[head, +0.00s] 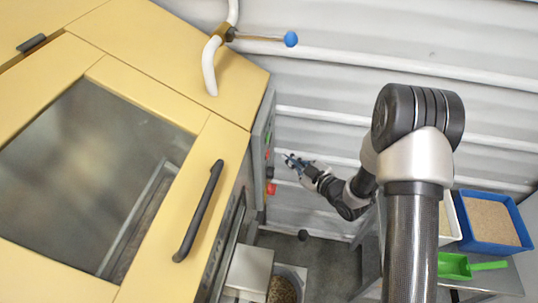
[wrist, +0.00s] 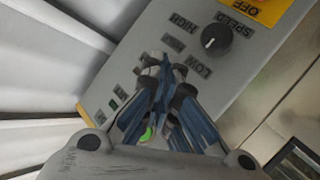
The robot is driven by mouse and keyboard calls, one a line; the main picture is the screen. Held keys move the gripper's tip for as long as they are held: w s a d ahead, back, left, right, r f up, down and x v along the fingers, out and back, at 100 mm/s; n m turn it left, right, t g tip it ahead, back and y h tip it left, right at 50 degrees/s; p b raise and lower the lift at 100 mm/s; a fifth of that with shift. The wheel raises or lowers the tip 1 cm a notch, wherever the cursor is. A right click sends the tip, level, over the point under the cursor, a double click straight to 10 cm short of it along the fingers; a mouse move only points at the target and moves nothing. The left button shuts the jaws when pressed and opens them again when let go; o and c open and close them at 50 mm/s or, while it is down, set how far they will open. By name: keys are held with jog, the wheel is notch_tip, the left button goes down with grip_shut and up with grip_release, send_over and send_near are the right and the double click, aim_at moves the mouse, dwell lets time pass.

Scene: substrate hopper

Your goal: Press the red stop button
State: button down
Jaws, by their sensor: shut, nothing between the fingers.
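The grey control panel (head: 262,135) is on the side of the yellow machine. In the head view, a small red spot (head: 267,153), which looks like the stop button, sits below a green one (head: 268,138). My gripper (head: 288,158) is shut and empty, just right of the panel at about the red spot's height. In the wrist view my gripper (wrist: 155,65) covers part of the panel (wrist: 185,25); a green button (wrist: 146,134) shows between its fingers. No red stop button shows there; the fingers may hide it. I cannot tell whether the tips touch the panel.
A black speed knob (wrist: 216,38) and a yellow OFF plate (wrist: 262,12) are near the fingers. A larger red part (head: 271,188) sits lower on the panel. A blue tray (head: 490,222) and green scoop (head: 456,266) are at right. A blue-knobbed lever (head: 291,39) is above.

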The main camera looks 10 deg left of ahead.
jog(key=shift+d, duration=1.1)
jog(key=w+d+r+m+h, duration=0.25)
jog(key=d+r+h, duration=0.35)
jog(key=d+r, duration=0.3)
jog(key=s+d+r+m+h, duration=0.4)
jog(key=s+d+r, duration=0.15)
jog(key=r, duration=0.35)
jog(key=s+d+r+m+g+h, duration=0.1)
jog(key=s+r+m, duration=0.15)
jog(key=s, duration=0.35)
jog(key=s+d+r+m+g, duration=0.1)
jog(key=s+d+r+m, duration=0.15)
jog(key=s, duration=0.35)
jog(key=s+a+m+g, duration=0.1)
jog(key=s+g, duration=0.1)
jog(key=s, duration=0.7)
jog(key=s+a+r+m+g, duration=0.1)
jog(key=s+a+m, duration=0.1)
jog(key=s, duration=0.7)
jog(key=shift+s+a+g+y, duration=0.15)
jog(key=shift+a+g+y, duration=0.15)
jog(key=shift+g, duration=0.1)
